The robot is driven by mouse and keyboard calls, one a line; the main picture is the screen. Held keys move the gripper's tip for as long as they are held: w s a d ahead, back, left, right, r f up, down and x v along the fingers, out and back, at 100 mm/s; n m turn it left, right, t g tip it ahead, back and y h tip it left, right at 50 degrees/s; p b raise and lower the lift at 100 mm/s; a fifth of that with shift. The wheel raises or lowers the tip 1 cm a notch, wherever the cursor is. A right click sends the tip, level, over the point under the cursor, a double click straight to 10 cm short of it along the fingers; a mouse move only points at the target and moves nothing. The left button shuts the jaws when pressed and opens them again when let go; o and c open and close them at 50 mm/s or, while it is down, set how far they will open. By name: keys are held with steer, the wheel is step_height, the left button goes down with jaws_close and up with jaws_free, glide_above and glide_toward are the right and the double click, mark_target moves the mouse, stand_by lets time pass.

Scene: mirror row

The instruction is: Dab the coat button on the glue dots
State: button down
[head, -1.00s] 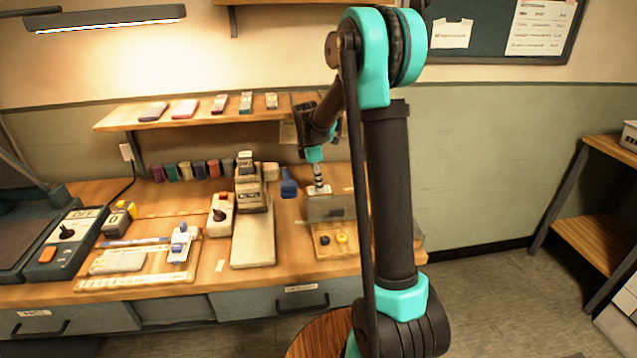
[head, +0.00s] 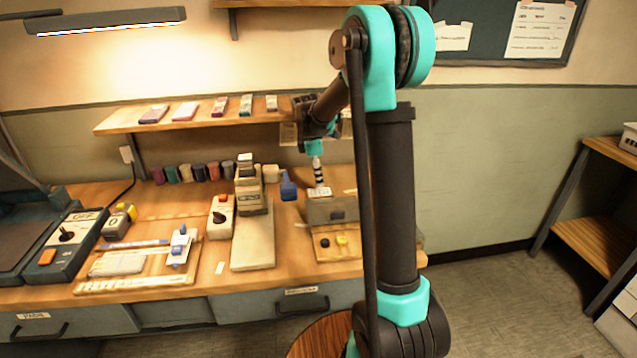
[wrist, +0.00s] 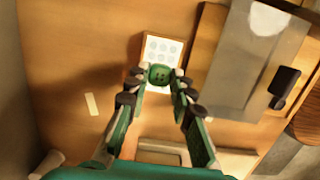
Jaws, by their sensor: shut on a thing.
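My gripper (wrist: 160,74) is shut on a round green coat button (wrist: 159,76) with small holes, held between the fingertips. In the wrist view, the button overlaps the near edge of a white card with several pale round glue dots (wrist: 163,47). In the head view, my gripper (head: 318,184) points down just above the card (head: 319,193), with what looks like a small gap. The button is too small to make out there.
A blue bottle (head: 288,188) and a stamping press (head: 250,190) stand to the left. A shelf (head: 200,119) runs above.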

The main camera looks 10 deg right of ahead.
steer(key=shift+r, duration=1.55)
steer(key=shift+w+r, duration=0.15)
steer(key=shift+r, duration=0.25)
